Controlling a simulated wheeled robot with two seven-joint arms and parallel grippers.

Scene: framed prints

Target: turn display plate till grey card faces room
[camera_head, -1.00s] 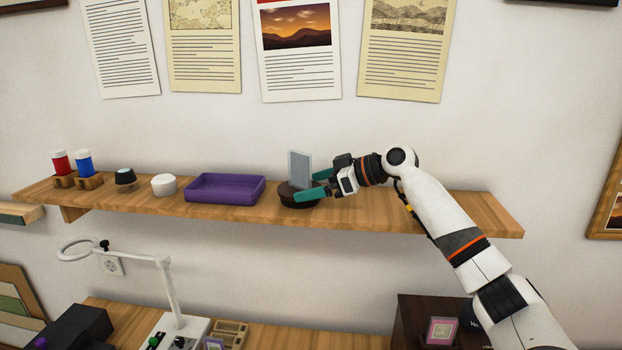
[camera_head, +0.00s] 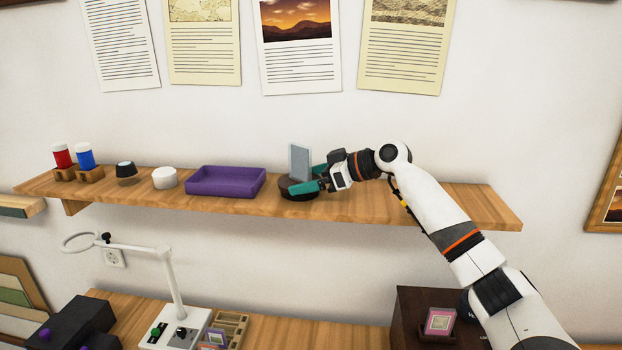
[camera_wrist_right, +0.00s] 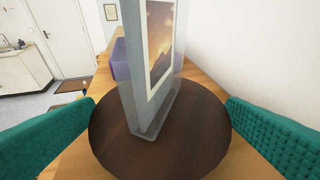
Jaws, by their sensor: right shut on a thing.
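The display plate is a dark brown round disc (camera_head: 298,195) on the wooden wall shelf, and it also shows in the right wrist view (camera_wrist_right: 110,145). An upright holder (camera_head: 300,163) stands on it. In the head view the holder shows a plain grey face. In the right wrist view, its visible side carries a sunset print (camera_wrist_right: 160,45) in a pale border. My right gripper (camera_head: 312,180) is shut on the disc, with a teal finger on each side of its rim. My left gripper is not in view.
A purple tray (camera_head: 225,182), a white round piece (camera_head: 164,178), a dark knob (camera_head: 126,169) and red (camera_head: 62,156) and blue (camera_head: 85,159) bottles stand left along the shelf. The shelf (camera_head: 470,205) is bare at right. A ring lamp (camera_head: 170,285) stands below.

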